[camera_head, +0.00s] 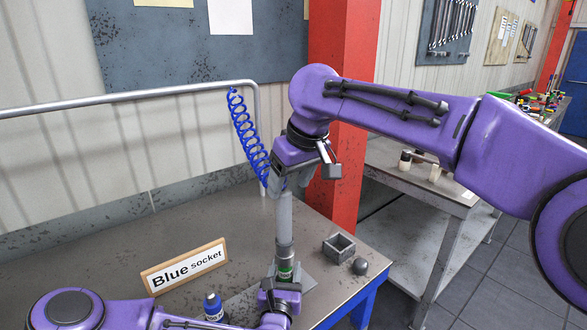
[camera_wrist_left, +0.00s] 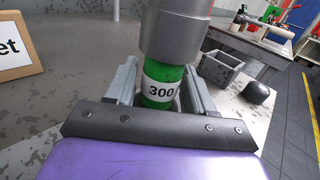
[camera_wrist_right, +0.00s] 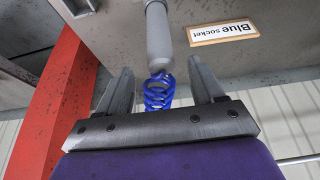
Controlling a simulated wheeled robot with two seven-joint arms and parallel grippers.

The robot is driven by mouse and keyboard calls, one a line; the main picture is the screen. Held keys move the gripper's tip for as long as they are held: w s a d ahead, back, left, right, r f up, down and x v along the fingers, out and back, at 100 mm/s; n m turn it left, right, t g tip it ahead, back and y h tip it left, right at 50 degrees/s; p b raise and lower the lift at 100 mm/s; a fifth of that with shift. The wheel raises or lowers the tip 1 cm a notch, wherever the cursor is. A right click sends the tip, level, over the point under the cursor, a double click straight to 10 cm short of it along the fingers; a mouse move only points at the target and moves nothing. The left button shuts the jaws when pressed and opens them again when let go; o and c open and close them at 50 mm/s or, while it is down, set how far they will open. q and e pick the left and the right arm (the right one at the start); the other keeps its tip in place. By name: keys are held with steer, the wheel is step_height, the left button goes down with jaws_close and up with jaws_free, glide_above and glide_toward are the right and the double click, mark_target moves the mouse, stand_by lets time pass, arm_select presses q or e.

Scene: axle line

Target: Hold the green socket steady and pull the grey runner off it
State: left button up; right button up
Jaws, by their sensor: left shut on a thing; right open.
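The green socket (camera_head: 285,272) stands upright at the bench's front right; its white label reads 300 in the left wrist view (camera_wrist_left: 160,91). My left gripper (camera_head: 283,282) is shut on it, one finger on each side. The grey runner (camera_head: 285,222) is a long upright cylinder seated on top of the socket, its wider lower end (camera_wrist_left: 175,35) covering the socket's upper part. My right gripper (camera_head: 294,180) is open at the runner's upper end. In the right wrist view the runner (camera_wrist_right: 158,35) lies between the lines of the open fingers; contact cannot be told.
A blue-topped socket (camera_head: 213,306) stands left of my left gripper. A "Blue socket" sign (camera_head: 185,267) stands behind it. A small open grey box (camera_head: 338,248) and a dark ball (camera_head: 360,266) are to the right. A blue coiled hose (camera_head: 247,135) hangs behind, near a red post (camera_head: 340,150).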

mark_target(282, 206)
steer(key=x, duration=0.8)
jaws_close()
steer(key=c, duration=0.9)
jaws_free()
jaws_close()
steer(key=shift+w+r, duration=0.1)
steer(key=shift+r, duration=0.15)
